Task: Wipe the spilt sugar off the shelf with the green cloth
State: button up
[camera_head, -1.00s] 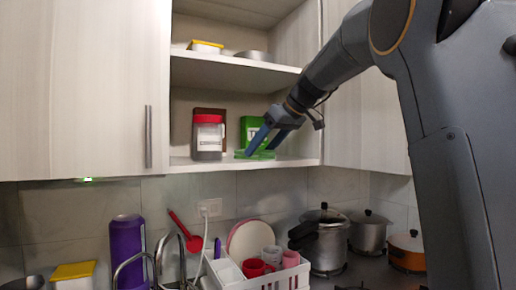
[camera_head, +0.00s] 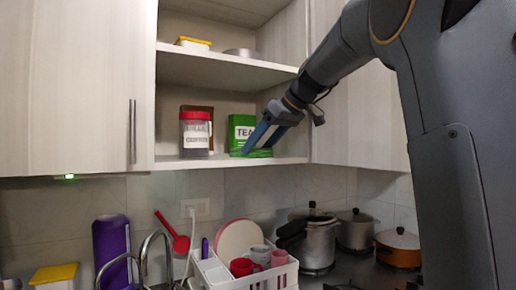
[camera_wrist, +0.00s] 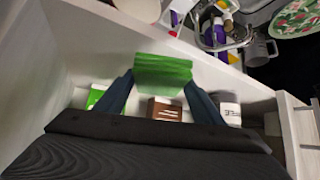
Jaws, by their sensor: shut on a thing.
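My gripper (camera_head: 250,146) is shut on the green cloth (camera_wrist: 163,75), which hangs between its two fingers in the wrist view. In the head view the gripper reaches down to the right part of the open middle shelf (camera_head: 215,162), in front of the green tea box (camera_head: 240,128). The cloth is hard to tell from the box there. Whether the cloth touches the shelf is unclear. I cannot make out any spilt sugar in either view.
A red-lidded coffee jar (camera_head: 194,136) stands left of the tea box, with a brown box (camera_wrist: 164,111) behind it. The upper shelf and the right cabinet wall are close to my arm. Below are a dish rack (camera_head: 268,279) and several pots.

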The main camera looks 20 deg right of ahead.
aim_at(246, 159)
jog(key=shift+s, duration=0.15)
jog(key=shift+s+d+r+b, duration=0.1)
jog(key=shift+s+b, duration=0.25)
jog(key=shift+s, duration=0.3)
jog(key=shift+s+d+r+b, duration=0.1)
jog(key=shift+s+b, duration=0.2)
jog(key=shift+s, duration=0.35)
jog(key=shift+s+a+f+b, duration=0.2)
jog(key=shift+a+b, duration=0.15)
jog(key=shift+a, duration=0.6)
jog(key=shift+s+a+f+b, duration=0.1)
jog(key=shift+s+a+b, duration=0.15)
jog(key=shift+a, duration=0.75)
jog(key=shift+s+a+f+b, duration=0.15)
jog(key=shift+a+b, duration=0.25)
jog(key=shift+a, duration=0.55)
jog(key=shift+w+a+r+p, duration=0.15)
jog(key=shift+w+p, duration=0.15)
jog(key=shift+w, duration=0.4)
jog(key=shift+w+a+f+p, duration=0.15)
jog(key=shift+w+p, duration=0.15)
jog(key=shift+w, duration=0.4)
jog(key=shift+w+d+r, duration=0.15)
jog(key=shift+w+d, duration=0.05)
jog(key=shift+d, duration=0.6)
jog(key=shift+w+d+r, duration=0.1)
jog(key=shift+w+d, duration=0.1)
jog(key=shift+d, duration=0.55)
jog(key=shift+r, duration=0.1)
